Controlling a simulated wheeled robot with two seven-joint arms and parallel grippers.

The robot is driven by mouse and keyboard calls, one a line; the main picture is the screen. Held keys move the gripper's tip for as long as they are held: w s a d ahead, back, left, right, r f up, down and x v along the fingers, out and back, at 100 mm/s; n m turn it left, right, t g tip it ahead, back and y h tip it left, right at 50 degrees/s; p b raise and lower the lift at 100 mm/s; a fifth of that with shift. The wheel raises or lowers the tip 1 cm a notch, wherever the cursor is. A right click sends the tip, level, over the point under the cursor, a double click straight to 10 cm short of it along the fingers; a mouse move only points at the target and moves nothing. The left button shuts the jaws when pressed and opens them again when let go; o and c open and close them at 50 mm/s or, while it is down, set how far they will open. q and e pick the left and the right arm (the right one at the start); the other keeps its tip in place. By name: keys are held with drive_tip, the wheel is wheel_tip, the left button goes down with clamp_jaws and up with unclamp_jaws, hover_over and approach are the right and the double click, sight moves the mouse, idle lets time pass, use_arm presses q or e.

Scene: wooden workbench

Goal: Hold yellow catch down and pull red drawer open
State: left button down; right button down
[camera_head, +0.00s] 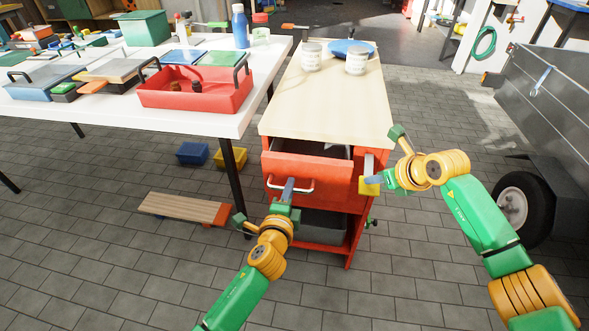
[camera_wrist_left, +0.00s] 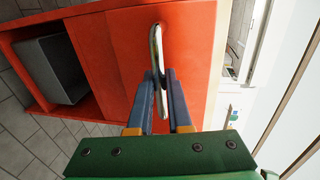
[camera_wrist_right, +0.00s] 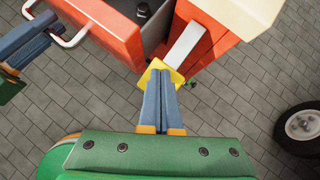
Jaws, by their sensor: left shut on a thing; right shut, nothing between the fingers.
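The red drawer (camera_head: 325,176) stands partly pulled out of the red cabinet under the wooden top, with its dark inside showing behind the front. My left gripper (camera_head: 289,184) is shut on the drawer's silver bar handle (camera_head: 306,186); the left wrist view shows the handle (camera_wrist_left: 154,45) between its blue fingers (camera_wrist_left: 163,78). The yellow catch (camera_head: 369,187) is at the cabinet's right front, beside the drawer. My right gripper (camera_head: 382,178) is shut and empty, with its fingertips (camera_wrist_right: 161,76) at the yellow catch (camera_wrist_right: 174,77); I cannot tell how firmly they press.
A white table with a red tray (camera_head: 195,98) stands left. A grey bin (camera_head: 320,224) sits below the drawer. A wooden board (camera_head: 180,207) lies on the floor.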

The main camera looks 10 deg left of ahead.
use_arm(q)
drive_tip(key=c, duration=0.6)
unclamp_jaws()
drive_tip(key=shift+o, duration=0.2)
drive_tip(key=s+r, duration=0.2)
drive_tip(key=s, duration=0.9)
drive_tip(key=shift+s+r, duration=0.2)
drive_tip(key=shift+s, duration=0.2)
wheel_tip(320, 180, up, 6)
drive_tip(key=p, duration=0.6)
use_arm(e)
wheel_tip(320, 180, up, 8)
drive_tip(key=shift+f, duration=0.25)
